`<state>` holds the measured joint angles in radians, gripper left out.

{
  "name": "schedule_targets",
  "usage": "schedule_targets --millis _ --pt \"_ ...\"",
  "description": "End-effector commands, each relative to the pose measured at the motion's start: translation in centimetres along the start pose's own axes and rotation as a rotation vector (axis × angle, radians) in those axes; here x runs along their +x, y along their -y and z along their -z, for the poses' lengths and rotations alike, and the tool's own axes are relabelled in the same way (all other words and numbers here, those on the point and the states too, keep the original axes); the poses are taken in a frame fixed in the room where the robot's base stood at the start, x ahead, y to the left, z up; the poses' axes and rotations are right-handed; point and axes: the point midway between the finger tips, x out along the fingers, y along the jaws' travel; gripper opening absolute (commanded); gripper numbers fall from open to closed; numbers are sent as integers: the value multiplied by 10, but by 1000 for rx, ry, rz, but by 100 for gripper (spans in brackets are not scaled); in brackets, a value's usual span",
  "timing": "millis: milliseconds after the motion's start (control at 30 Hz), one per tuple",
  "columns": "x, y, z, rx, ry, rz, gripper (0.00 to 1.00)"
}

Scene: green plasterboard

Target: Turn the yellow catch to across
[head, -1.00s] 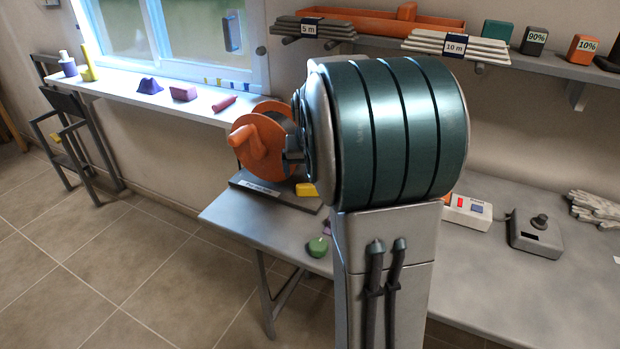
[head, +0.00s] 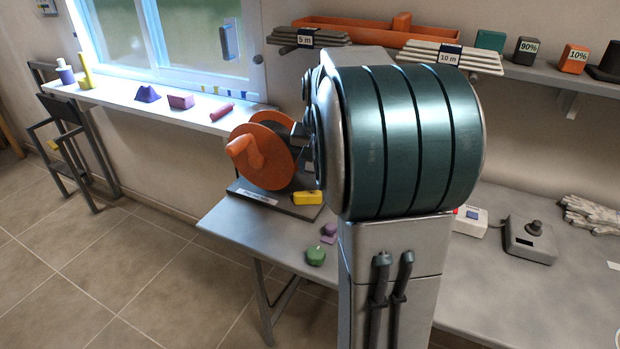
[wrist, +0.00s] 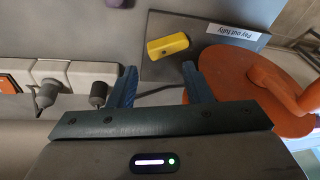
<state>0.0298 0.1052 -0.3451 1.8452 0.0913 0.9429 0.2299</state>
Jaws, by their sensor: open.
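The yellow catch (head: 308,197) is a small block on the dark base plate (head: 262,201) of the orange reel (head: 268,150), at the plate's right end. In the wrist view the catch (wrist: 168,46) lies beyond my fingertips, its long side tilted slightly up to the right. It sits at an angle to the edges of the base plate. My gripper (wrist: 158,82) is open, with two blue fingers apart and nothing between them. The catch appears a little ahead of the gap, not touched. In the head view my arm hides the gripper's fingers.
The reel (wrist: 255,85) stands close by my right finger in the wrist view. A label (wrist: 237,32) reads "Pay out fully". A green knob (head: 316,256) and a purple piece (head: 328,233) lie on the grey table (head: 235,225). White switch boxes (wrist: 75,75) are at the left.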

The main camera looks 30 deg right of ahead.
Motion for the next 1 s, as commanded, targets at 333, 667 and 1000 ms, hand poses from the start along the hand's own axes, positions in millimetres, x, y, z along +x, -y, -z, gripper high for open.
schedule_targets --millis 333,667,1000 --pt "30 -56 35 963 530 150 45" --pt "34 -82 63 1339 783 277 45" --pt "63 -58 49 1351 798 282 45"
